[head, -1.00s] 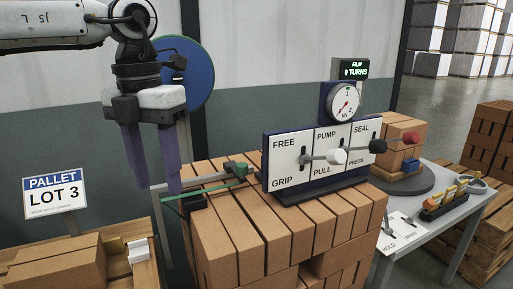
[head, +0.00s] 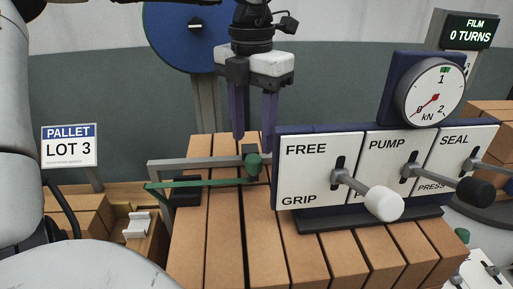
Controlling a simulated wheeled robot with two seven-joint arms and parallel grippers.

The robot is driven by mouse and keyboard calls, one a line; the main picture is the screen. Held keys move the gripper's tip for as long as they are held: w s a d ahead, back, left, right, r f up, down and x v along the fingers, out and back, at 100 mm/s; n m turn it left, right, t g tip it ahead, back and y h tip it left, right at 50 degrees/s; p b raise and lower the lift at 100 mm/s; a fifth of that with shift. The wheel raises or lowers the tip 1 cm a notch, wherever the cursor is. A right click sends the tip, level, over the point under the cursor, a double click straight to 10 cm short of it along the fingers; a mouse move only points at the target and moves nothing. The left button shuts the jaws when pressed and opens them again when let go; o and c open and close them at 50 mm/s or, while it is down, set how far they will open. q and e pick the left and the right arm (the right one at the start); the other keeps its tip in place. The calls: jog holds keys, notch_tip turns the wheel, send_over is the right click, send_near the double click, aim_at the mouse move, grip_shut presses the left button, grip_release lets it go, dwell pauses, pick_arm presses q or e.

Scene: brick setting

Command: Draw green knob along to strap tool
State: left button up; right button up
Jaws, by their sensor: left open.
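The green knob (head: 254,163) sits on a dark block at the right end of a grey rail, close to the left edge of the strap tool (head: 318,151). The tool is a white panel with three levers marked FREE/GRIP, PUMP/PULL and SEAL/PRESS. A green strap (head: 192,183) runs left from near the knob, along the front of the rail. My left gripper (head: 254,143) points down with its two purple fingers apart, over or just behind the knob. The fingers hold nothing, and I cannot tell whether they touch the knob. My right gripper is out of view.
The tool stands on a stack of brown bricks (head: 225,225). A gauge (head: 435,92) and a FILM 0 TURNS display (head: 470,31) rise above it. A white lever knob (head: 384,204) juts forward. A PALLET LOT 3 sign (head: 69,146) and open wooden box (head: 158,238) are at left.

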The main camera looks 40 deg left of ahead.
aim_at(254, 157)
pick_arm(q)
jog(key=shift+w+f, duration=0.15)
jog(key=shift+f, duration=2.2)
jog(key=shift+c, duration=0.3)
grip_shut()
